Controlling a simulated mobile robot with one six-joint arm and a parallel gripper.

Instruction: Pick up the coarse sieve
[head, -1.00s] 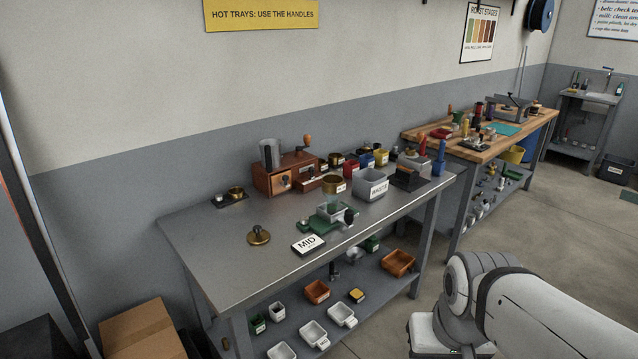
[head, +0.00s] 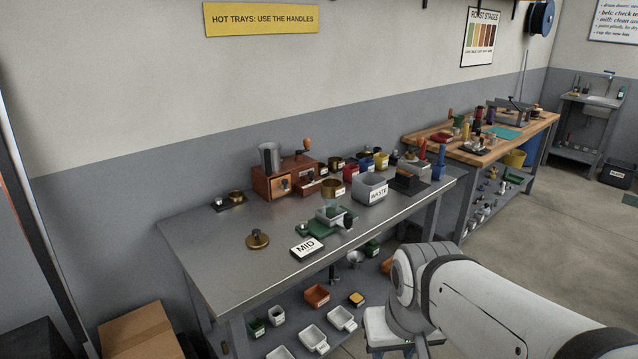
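I cannot tell for sure which thing is the coarse sieve. A brass, round, open-topped vessel (head: 333,188) with a small white label sits on the metal bench (head: 215,262), behind a green-based device (head: 331,217). A smaller brass round piece (head: 236,196) stands on a dark tray at the back left of the bench. A brass disc with a knob (head: 257,240) lies at the front left. The labels on the brass pieces are too small to read. My white arm shows at the lower right, to the right of the bench, and its gripper fingers are not visible.
A wooden drawer box (head: 288,178), a grey WASTE bin (head: 370,187) and a MID card (head: 306,247) stand on the bench. A cardboard box (head: 143,332) stands at the lower left.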

